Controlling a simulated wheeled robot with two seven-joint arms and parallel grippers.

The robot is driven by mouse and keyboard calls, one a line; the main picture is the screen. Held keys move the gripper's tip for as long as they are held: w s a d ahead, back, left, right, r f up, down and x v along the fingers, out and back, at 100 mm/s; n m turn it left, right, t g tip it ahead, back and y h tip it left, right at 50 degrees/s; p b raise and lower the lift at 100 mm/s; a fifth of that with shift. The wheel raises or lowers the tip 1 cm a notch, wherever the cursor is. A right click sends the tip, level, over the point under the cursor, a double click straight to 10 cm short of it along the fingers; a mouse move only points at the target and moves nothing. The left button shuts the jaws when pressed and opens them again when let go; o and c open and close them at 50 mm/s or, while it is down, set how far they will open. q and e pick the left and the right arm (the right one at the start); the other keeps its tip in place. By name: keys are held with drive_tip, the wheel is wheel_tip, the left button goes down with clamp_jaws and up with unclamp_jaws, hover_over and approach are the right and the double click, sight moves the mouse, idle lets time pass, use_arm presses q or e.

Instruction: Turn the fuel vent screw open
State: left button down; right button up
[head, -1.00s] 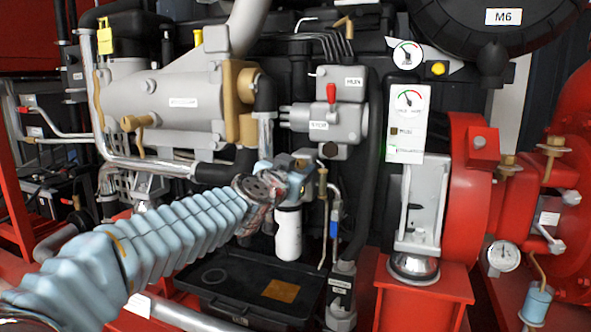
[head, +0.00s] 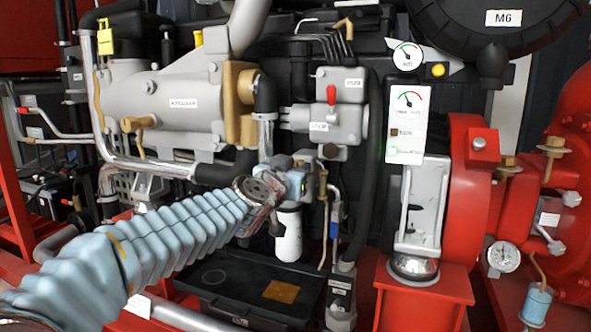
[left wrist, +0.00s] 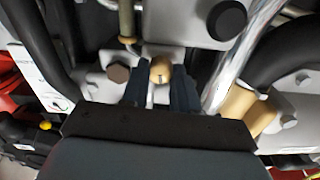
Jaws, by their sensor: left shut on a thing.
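The fuel vent screw (left wrist: 161,70) shows in the left wrist view as a small brass head with a dark slot, on a grey metal housing. My left gripper (left wrist: 160,85) has its two dark fingers on either side of the screw head and is shut on it. In the head view my left gripper (head: 293,180) reaches the small filter housing at the engine's middle, and the wrist hides the screw there. My right gripper is not in view.
A white filter (head: 288,235) hangs just below my gripper. A black tray (head: 255,285) lies lower down. A brass pipe (head: 323,200) and a black hose (head: 365,180) run close on the right. A silver pipe (left wrist: 240,55) passes beside the fingers.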

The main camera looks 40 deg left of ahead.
use_arm(q)
drive_tip(key=n+b, duration=0.1)
drive_tip(key=n, duration=2.1)
idle(0.4)
drive_tip(key=shift+f, duration=0.1)
drive_tip(key=c, duration=0.9)
unclamp_jaws()
drive_tip(key=shift+o, duration=0.2)
